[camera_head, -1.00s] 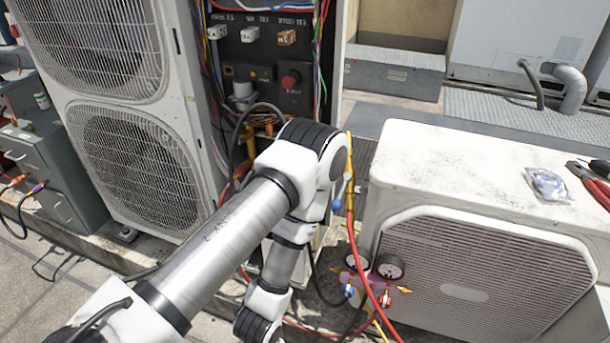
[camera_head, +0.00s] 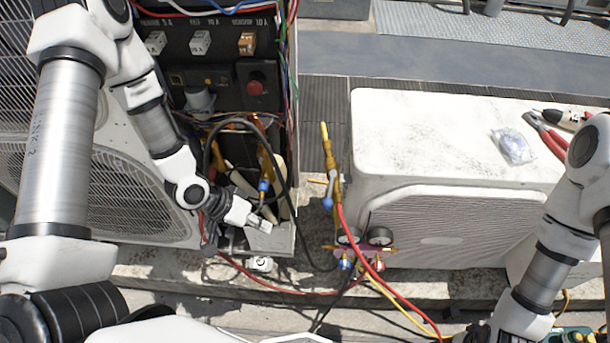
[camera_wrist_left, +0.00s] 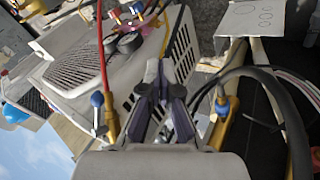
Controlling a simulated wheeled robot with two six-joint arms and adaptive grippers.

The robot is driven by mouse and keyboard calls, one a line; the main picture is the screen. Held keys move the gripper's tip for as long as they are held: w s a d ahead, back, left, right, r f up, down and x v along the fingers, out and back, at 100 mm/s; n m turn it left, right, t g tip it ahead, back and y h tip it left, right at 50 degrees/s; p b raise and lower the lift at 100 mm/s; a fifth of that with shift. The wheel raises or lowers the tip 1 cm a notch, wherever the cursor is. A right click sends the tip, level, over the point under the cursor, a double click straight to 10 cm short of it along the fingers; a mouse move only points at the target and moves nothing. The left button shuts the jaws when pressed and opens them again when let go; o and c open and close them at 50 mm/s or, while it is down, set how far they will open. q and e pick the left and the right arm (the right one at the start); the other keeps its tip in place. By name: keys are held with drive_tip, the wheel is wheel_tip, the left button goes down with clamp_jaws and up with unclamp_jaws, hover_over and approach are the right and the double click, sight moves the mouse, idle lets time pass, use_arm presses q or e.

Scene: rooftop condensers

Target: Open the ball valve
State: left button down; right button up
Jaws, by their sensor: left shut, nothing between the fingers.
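A brass fitting with a blue tip (camera_head: 263,186) stands inside the open cabinet at the centre. It also shows in the left wrist view (camera_wrist_left: 222,106), right of the fingers. A second brass piece with a blue knob (camera_head: 328,201) stands on the line beside the white unit; in the left wrist view its blue knob (camera_wrist_left: 97,100) is at left. I cannot tell which is the ball valve. My left gripper (camera_head: 264,226) is shut and empty, low in front of the cabinet, just below the first fitting and apart from both. My right arm enters at right; its gripper is out of view.
The white outdoor unit (camera_head: 410,135) stands at right, with pliers (camera_head: 545,137) and a clear bag (camera_head: 513,146) on top. A gauge manifold (camera_head: 362,252) with red and yellow hoses hangs before it. A black hose (camera_head: 209,150) loops near my left gripper.

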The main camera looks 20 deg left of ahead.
use_arm(q)
drive_tip(key=w+a+r+t+h+p, duration=0.1)
drive_tip(key=w+r+p, duration=0.1)
drive_tip(key=r, duration=0.4)
drive_tip(key=w+r+t+p, duration=0.1)
drive_tip(key=w+r+p, duration=0.15)
drive_tip(key=r, duration=0.35)
drive_tip(key=w+d+f, duration=0.3)
drive_tip(key=d+f, duration=0.4)
drive_tip(key=d, duration=0.2)
drive_tip(key=shift+w+d+f+m, duration=0.25)
drive_tip(key=shift+d+f+m, duration=0.05)
drive_tip(key=shift+d+f, duration=0.1)
use_arm(e)
wheel_tip(320, 180, up, 7)
drive_tip(key=shift+f, duration=0.2)
use_arm(q)
drive_tip(key=shift+f, duration=0.1)
